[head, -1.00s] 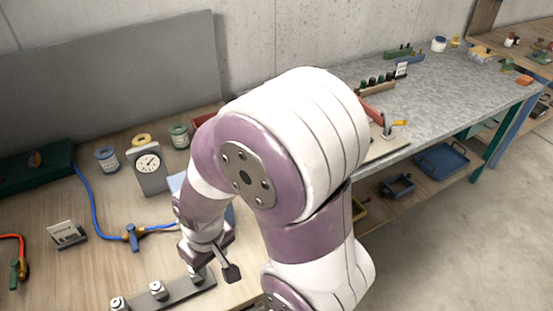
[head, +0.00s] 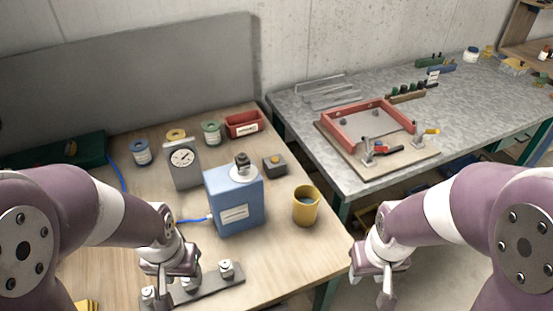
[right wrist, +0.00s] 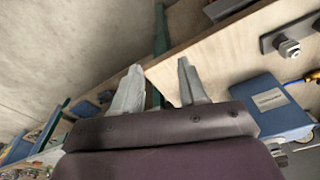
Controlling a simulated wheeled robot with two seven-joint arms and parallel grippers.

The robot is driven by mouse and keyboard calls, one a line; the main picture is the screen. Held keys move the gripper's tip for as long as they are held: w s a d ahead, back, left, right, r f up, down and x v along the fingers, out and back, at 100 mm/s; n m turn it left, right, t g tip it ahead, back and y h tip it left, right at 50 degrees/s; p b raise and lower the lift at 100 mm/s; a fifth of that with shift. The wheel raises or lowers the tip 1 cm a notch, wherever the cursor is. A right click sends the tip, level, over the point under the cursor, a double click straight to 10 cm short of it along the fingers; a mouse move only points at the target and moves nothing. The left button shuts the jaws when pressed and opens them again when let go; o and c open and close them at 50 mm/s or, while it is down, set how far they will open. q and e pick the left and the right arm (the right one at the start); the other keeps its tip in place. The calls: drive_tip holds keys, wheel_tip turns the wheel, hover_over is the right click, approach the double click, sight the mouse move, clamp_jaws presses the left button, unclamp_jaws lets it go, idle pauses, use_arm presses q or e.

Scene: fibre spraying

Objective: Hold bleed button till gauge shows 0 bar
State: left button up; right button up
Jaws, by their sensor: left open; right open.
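The pressure gauge (head: 184,158) has a round white dial on a grey upright plate. Its needle is too small to read. A blue box (head: 229,207) with a label and a dark-topped round fitting (head: 242,163) stands in front of it. A small grey block with a dark top (head: 275,166) sits behind the box's right side. I cannot tell which part is the bleed button. My left gripper (head: 170,281) is open, low over the bench left of the box. My right gripper (head: 381,286) is open and empty beyond the bench's right edge, apart from everything; its spread fingers show in the right wrist view (right wrist: 156,82).
A yellow cup (head: 306,208) stands right of the blue box. A grey bar with metal fittings (head: 214,286) lies near my left gripper. Spools and a red bin (head: 244,125) stand behind. A metal table (head: 300,121) with a red frame (head: 342,122) is at right.

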idle(0.3)
clamp_jaws()
idle(1.6)
